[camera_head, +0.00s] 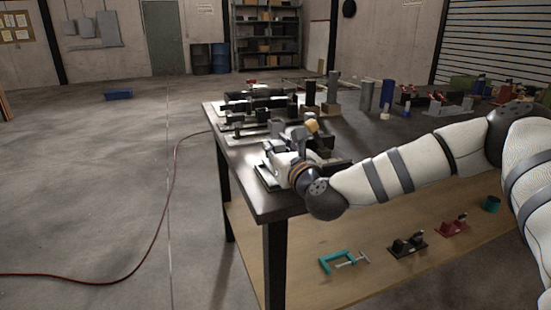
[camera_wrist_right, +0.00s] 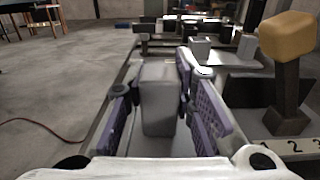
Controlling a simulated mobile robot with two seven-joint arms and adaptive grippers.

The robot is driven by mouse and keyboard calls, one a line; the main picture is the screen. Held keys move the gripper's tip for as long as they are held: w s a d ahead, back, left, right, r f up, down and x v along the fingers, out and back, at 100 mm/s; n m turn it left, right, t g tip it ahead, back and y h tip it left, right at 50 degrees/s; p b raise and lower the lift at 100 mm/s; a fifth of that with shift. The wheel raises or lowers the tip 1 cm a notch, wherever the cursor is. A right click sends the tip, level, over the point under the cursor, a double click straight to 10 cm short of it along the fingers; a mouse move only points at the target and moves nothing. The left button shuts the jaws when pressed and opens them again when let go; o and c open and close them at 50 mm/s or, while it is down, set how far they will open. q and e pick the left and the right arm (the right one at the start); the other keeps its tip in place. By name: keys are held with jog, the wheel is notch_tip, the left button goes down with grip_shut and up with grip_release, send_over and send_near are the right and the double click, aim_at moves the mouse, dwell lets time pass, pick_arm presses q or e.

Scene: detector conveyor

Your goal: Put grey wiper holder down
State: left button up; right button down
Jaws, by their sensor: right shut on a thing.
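The grey wiper holder (camera_wrist_right: 158,105) shows in the right wrist view as an upright grey block between the purple-padded fingers of my right gripper (camera_wrist_right: 162,92). The gripper is shut on it. In the head view my right gripper (camera_head: 280,160) is at the near left part of the dark table, low over the top. The holder cannot be told apart there. Whether its underside touches the surface below is hidden. My left gripper is not in view.
Fixtures and cylinders (camera_head: 367,97) crowd the table (camera_head: 262,205) beyond. A teal clamp (camera_head: 343,261) lies on the lower shelf. A red cable (camera_head: 172,190) crosses the floor.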

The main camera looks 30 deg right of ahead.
jog(key=shift+f, duration=0.95)
jog(key=shift+r, duration=0.1)
jog(key=shift+f, duration=0.3)
jog(key=c, duration=1.3)
grip_release()
jog(key=shift+c, duration=0.2)
jog(key=shift+r, duration=0.15)
